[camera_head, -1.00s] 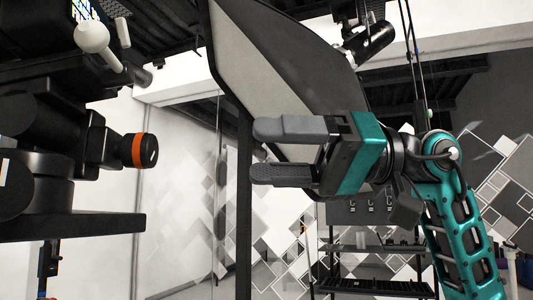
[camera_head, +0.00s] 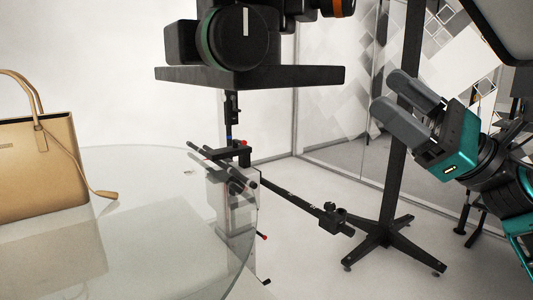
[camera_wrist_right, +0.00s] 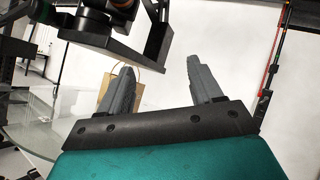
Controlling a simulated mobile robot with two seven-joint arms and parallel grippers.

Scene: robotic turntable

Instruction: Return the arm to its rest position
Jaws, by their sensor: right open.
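My right gripper (camera_head: 408,106) is at the right of the head view, a teal body with two grey fingers pointing up and left. The fingers are apart with nothing between them. In the right wrist view the two fingers (camera_wrist_right: 162,85) also stand apart and empty. Beyond them a tan handbag shows partly, behind the left finger. In the head view the tan handbag (camera_head: 42,165) stands upright on a round glass turntable (camera_head: 150,240) at the left, well away from my right gripper. My left gripper is not in view.
A dark camera rig (camera_head: 240,45) on a flat plate hangs at the top centre, left of my gripper. A black stand (camera_head: 395,180) with splayed feet rises behind the gripper. A dark panel (camera_head: 510,25) is at the upper right. Floor between turntable and stand is mostly bare.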

